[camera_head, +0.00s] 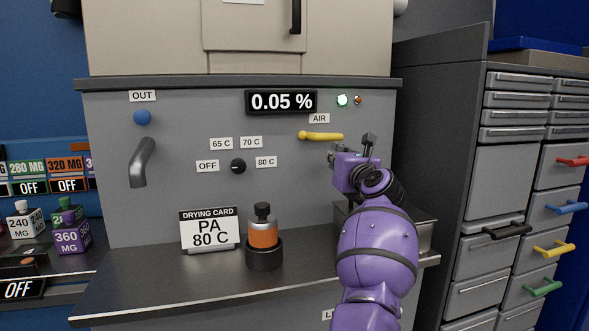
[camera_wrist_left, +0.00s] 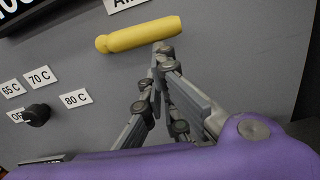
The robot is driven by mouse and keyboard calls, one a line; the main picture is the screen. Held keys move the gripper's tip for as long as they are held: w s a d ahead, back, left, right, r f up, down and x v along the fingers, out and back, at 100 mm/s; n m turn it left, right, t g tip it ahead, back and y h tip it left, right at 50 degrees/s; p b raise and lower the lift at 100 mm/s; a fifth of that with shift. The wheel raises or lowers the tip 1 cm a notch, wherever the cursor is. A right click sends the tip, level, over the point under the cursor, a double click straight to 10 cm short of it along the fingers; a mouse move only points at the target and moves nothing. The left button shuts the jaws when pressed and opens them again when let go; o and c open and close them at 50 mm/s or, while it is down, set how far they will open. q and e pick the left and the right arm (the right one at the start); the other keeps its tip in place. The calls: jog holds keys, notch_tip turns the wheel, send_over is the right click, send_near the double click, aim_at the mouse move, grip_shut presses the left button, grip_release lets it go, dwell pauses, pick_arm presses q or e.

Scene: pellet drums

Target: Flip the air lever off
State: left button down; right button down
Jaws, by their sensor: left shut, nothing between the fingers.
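The yellow air lever (camera_head: 323,136) sits on the grey panel under the AIR label (camera_head: 319,118). It lies about level, its round pivot end at the left and its handle pointing right. My left gripper (camera_head: 332,157) is just below the handle's right end, shut and empty. In the left wrist view the lever (camera_wrist_left: 140,35) is beyond the closed fingertips (camera_wrist_left: 160,58), near its free end. A small gap seems to show; I cannot tell whether they touch. My right gripper is not in view.
A black dial (camera_head: 238,166) is left of the lever. A drying card (camera_head: 210,230) and an orange bottle (camera_head: 263,232) stand on the shelf. A drawer cabinet (camera_head: 497,180) is at right.

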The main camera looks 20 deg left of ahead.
pick_arm(q)
jog(key=v, duration=1.2)
